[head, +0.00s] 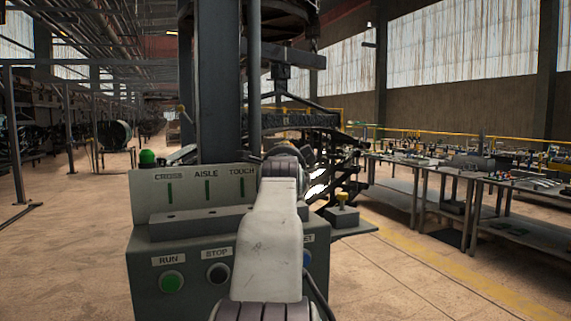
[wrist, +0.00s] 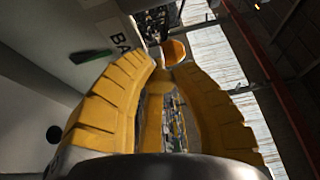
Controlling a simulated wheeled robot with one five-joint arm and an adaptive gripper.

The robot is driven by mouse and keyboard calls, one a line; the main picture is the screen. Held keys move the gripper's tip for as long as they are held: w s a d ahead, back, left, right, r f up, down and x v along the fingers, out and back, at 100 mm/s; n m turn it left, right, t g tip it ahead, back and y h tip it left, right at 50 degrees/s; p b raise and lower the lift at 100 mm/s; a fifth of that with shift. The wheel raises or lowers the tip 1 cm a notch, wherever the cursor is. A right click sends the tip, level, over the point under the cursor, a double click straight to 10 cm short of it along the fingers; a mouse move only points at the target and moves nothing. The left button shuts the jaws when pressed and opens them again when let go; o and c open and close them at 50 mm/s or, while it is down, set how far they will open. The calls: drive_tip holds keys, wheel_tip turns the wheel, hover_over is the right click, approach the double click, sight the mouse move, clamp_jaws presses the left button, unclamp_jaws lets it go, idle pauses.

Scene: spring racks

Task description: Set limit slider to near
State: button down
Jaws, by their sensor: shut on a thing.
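In the wrist view my gripper (wrist: 168,66) has its ribbed yellow fingers closed in around a round orange knob (wrist: 175,50) at the fingertips. Whether this knob belongs to the limit slider cannot be told. In the head view my arm covers the middle of the grey control box (head: 150,245), and my gripper is hidden behind the arm. No slider position or "near" mark is readable.
The box has CROSS, AISLE and TOUCH markings, a green RUN button (head: 172,281) and a dark STOP button (head: 217,273). A yellow knob (head: 343,197) stands on a small grey block at right. Workbenches (head: 490,182) stand further right; floor at left is open.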

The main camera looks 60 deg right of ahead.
drive_tip(key=shift+w+f, duration=0.1)
drive_tip(key=shift+f, duration=0.05)
drive_tip(key=c, duration=1.4)
unclamp_jaws()
drive_tip(key=shift+w+a, duration=0.1)
drive_tip(key=shift+c, duration=0.2)
drive_tip(key=shift+o, duration=0.8)
drive_tip(key=shift+w+a, duration=0.1)
drive_tip(key=shift+w, duration=0.05)
drive_tip(key=o, duration=0.3)
drive_tip(key=shift+s, duration=0.25)
drive_tip(key=v, duration=1.1)
drive_tip(key=shift+s+a, duration=0.2)
drive_tip(key=shift+a, duration=0.15)
